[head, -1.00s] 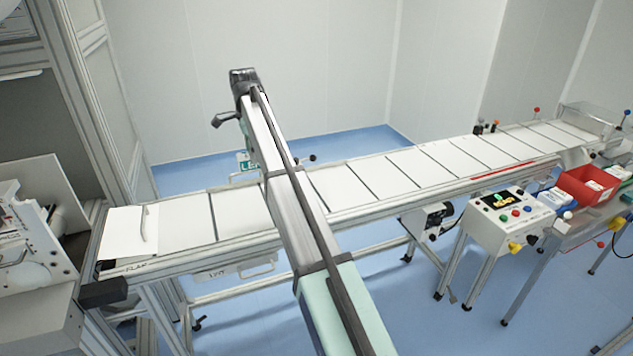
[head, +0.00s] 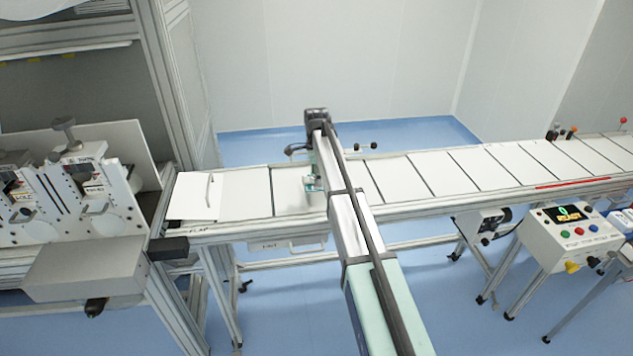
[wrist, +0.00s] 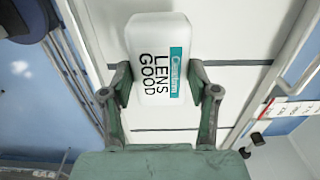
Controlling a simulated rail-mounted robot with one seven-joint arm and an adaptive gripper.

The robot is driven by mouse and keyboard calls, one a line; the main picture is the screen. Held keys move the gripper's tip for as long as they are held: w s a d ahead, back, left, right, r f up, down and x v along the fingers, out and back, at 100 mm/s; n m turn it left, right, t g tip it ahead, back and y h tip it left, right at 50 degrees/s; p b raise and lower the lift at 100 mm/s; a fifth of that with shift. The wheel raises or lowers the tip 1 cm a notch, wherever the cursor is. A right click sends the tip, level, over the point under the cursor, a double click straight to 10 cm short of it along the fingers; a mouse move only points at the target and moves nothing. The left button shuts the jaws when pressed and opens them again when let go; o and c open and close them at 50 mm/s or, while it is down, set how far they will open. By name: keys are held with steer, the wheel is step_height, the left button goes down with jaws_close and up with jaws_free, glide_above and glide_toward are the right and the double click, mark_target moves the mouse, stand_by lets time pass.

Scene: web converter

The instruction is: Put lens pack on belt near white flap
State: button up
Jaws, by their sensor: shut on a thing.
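The lens pack (wrist: 150,50) is a white packet printed "LENS GOOD" with a teal strip. In the wrist view my gripper (wrist: 160,85) is shut on it, one finger at each side. In the head view my gripper (head: 312,185) is over the belt and partly hidden by my arm. The belt (head: 245,190) is a long white conveyor with dark cross lines. The white flap (head: 195,197) lies at the belt's left end, with a thin handle upright on it. My gripper is right of the flap. I cannot tell whether the pack touches the belt.
A machine (head: 75,195) with knobs stands left of the belt. A control box (head: 575,235) with coloured buttons stands at the right front. A dark block (head: 168,248) sits at the belt's front left corner. The belt between flap and gripper is clear.

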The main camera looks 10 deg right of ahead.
steer(key=shift+f+p, duration=0.3)
steer(key=shift+f, duration=1.2)
steer(key=shift+f, duration=0.15)
steer(key=o, duration=1.3)
steer(key=shift+c, duration=0.2)
step_height(320, 180, up, 12)
steer(key=b, duration=0.3)
